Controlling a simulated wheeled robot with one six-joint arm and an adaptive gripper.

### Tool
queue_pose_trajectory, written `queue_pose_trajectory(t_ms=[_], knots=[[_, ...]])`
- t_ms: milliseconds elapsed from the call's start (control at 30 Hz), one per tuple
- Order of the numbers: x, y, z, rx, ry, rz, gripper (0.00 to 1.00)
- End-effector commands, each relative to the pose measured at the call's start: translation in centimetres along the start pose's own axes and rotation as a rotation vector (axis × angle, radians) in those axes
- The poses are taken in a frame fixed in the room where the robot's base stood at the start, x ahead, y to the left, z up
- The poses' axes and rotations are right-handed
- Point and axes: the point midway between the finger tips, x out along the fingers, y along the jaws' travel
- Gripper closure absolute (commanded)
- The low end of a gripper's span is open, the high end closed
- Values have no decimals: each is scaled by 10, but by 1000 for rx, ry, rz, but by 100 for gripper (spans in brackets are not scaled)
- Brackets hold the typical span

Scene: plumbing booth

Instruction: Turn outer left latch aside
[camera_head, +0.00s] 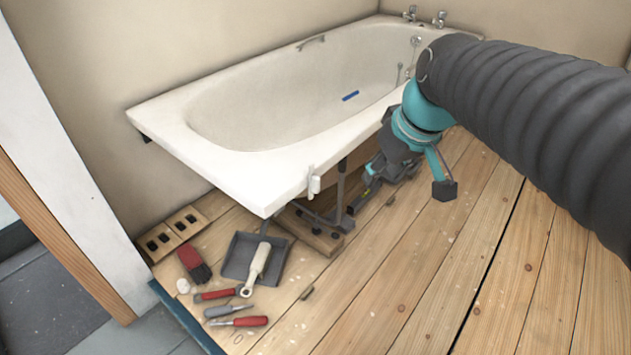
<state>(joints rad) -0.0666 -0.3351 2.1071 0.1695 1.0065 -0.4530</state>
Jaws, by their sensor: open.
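A small white fitting (314,184) hangs at the near edge of the bathtub rim, close to its front corner; it may be the outer left latch, but I cannot tell for sure. My gripper (360,195) is low beside the bathtub's open side, to the right of and below this fitting and apart from it. The gripper is open, small in the picture and seen partly from behind. Its fingertips are hard to tell from the dark leg and frame parts under the bath, and I see nothing held.
The white bathtub (172,133) overhangs its dark support leg (340,190). A dustpan (238,258), brush (194,264), red-handled tools (250,321) and a holed brick (160,243) lie at the front left. The boards in front are mostly clear.

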Motion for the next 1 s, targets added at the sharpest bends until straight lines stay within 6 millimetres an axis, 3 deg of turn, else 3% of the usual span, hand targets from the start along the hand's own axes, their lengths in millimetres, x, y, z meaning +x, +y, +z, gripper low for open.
queue_pose_trajectory(t_ms=[33,200,400,733,1000], knots=[[17,0,-16,-50,-11,-29,58],[52,-2,-68,-218,-19,-114,58],[84,-5,-107,-355,-15,-184,58],[108,-10,-120,-408,-11,-212,58],[155,-20,-116,-406,-12,-211,58]])
